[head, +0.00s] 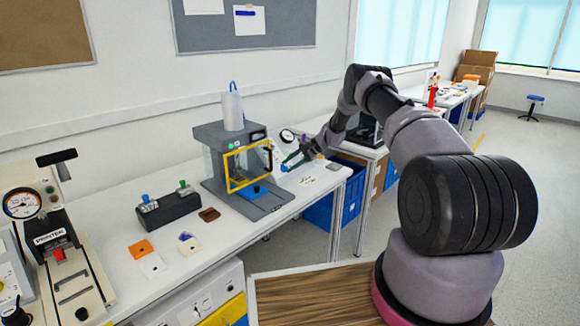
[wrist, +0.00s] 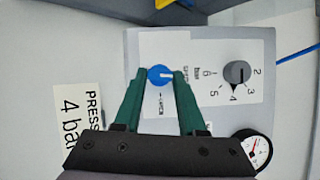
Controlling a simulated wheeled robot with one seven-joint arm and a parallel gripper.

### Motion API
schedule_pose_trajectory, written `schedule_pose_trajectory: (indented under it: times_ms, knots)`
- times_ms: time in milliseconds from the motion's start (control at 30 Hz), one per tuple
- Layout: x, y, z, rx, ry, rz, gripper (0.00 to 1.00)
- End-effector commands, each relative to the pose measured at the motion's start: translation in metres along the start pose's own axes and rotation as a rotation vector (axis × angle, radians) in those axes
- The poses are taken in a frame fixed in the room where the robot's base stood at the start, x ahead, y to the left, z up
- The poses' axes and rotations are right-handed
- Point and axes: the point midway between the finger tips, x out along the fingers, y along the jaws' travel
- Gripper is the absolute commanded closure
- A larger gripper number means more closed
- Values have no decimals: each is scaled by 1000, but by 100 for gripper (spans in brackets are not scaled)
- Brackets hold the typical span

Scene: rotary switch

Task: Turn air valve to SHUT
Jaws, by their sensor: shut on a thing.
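The blue knob (wrist: 160,76) of the air valve sits on a white plate on a grey panel (wrist: 205,50) in the wrist view. Its white pointer mark points right in that view. Small lettering stands beside and below it, too small to read surely. My gripper (wrist: 160,79) has green fingers, one on each side of the knob, shut on it. In the head view my gripper (head: 292,161) is at the small panel at the back of the bench, right of the grey press; the knob is barely visible there.
A grey dial (wrist: 237,73) with numbers and a round gauge (wrist: 251,149) are right of the knob. A card (wrist: 78,118) reading "PRESS" and "4 bar" is at left. A grey press (head: 228,150) with a yellow frame stands close to my gripper on the bench (head: 215,240).

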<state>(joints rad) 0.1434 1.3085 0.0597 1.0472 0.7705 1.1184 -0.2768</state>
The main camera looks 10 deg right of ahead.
Motion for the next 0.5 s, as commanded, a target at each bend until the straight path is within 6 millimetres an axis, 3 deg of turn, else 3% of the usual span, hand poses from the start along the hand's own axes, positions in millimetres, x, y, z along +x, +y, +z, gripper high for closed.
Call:
schedule_pose_trajectory:
  times_ms: [500]
  knots:
    - [0,-1,0,-127,0,68,100]
